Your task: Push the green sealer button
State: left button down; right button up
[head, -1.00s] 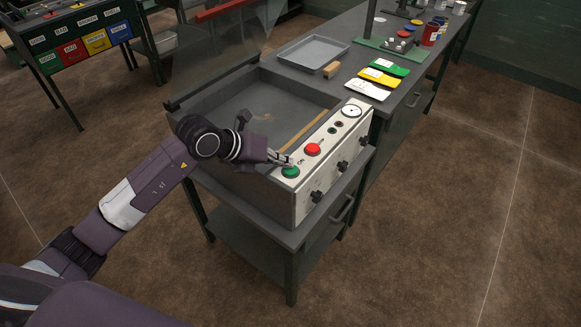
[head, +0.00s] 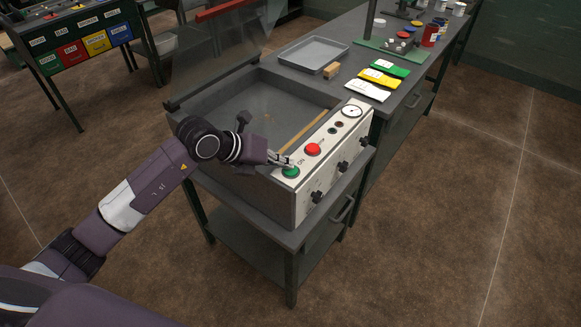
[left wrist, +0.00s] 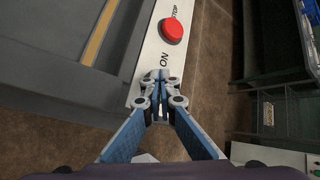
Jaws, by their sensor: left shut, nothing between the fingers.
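The green button (head: 290,172) is on the near end of the white control panel (head: 330,150) of the grey sealer (head: 240,165). My left gripper (head: 287,161) is shut and empty, with its fingertips right at the green button in the head view. Whether they touch it I cannot tell. In the left wrist view the shut fingers (left wrist: 158,78) lie over the panel just below the word ON and hide the green button. The red button (head: 313,149) is farther along the panel and also shows in the left wrist view (left wrist: 173,29). My right gripper is out of view.
The sealer's clear lid (head: 215,55) stands raised. Black knobs (head: 317,196) stick out from its front side. A bench behind holds a grey tray (head: 313,54), a wooden block (head: 331,70) and green, yellow and white packets (head: 379,77). The floor at right is clear.

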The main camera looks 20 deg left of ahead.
aim_at(284, 170)
pick_arm(q)
jog(key=shift+s+f, duration=0.15)
jog(key=shift+r+p, duration=2.2)
jog(key=shift+r, duration=1.05)
